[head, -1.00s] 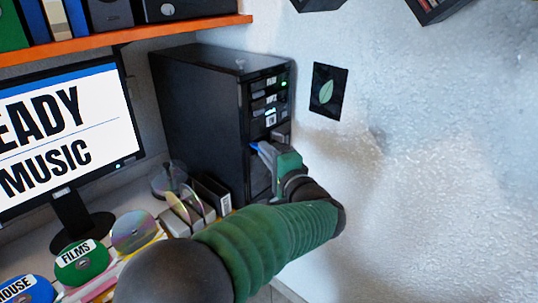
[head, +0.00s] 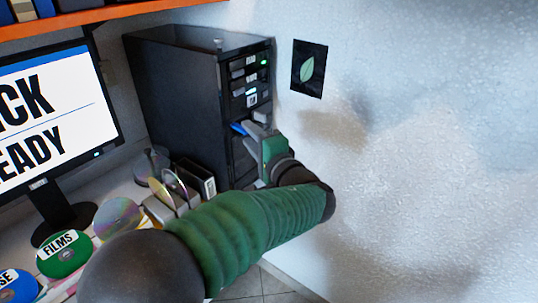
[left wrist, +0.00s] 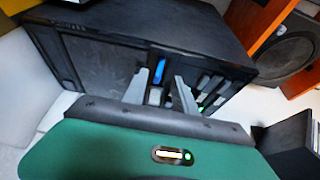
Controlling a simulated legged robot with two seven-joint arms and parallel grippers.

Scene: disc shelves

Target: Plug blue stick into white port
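The blue stick (head: 240,127) is at the front of the black computer tower, just left of my left gripper's fingers. My right gripper is not in view.
The black tower (head: 175,95) stands against the wall, with a green light on its front. A monitor (head: 50,110), disc rack (head: 180,200) and labelled discs (head: 64,254) are to its left. An orange shelf (head: 90,18) hangs above.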

